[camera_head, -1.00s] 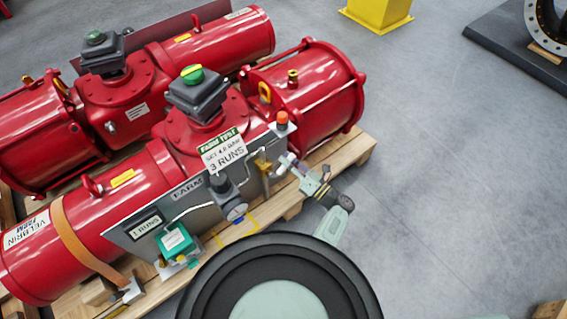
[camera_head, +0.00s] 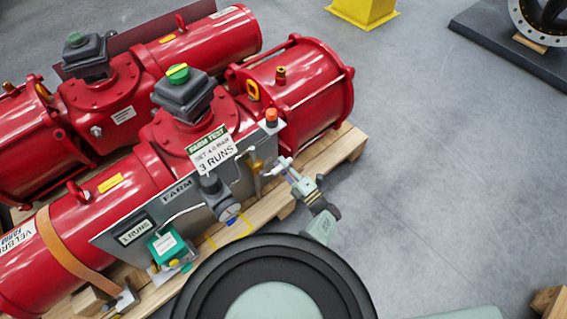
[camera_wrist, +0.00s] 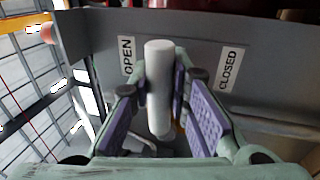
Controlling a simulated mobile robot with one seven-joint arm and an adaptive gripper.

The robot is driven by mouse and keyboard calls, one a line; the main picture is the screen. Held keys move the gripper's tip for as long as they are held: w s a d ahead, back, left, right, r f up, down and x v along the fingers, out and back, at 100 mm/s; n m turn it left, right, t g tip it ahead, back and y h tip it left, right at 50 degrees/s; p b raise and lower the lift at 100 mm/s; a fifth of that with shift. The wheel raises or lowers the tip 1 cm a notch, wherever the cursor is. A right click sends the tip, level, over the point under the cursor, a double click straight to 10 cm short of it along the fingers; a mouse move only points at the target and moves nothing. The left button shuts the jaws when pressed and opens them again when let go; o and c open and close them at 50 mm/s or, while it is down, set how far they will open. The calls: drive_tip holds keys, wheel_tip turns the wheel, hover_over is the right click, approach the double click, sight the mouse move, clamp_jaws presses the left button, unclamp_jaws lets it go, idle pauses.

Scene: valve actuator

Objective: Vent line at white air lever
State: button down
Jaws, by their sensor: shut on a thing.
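The white air lever (camera_wrist: 160,75) stands upright in the picture in the wrist view, between the OPEN label (camera_wrist: 126,56) and the CLOSED label (camera_wrist: 230,70), nearer OPEN. My gripper (camera_wrist: 161,92) is shut on it, with purple pads on both sides. The lever's lower end is partly hidden among the fingers. In the head view, my gripper (camera_head: 292,177) is at the right end of the grey panel (camera_head: 110,238), below an orange-red button (camera_head: 271,117). The lever is small there and hard to separate from the fingers.
A yellow block (camera_head: 364,10) stands at the back.

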drive_tip(key=shift+s+f+m, duration=0.1)
drive_tip(key=shift+f+m, duration=0.1)
drive_tip(key=shift+m, duration=0.1)
drive_tip(key=c, duration=1.5)
unclamp_jaws()
drive_tip(key=v, duration=0.7)
drive_tip(key=shift+s, duration=0.2)
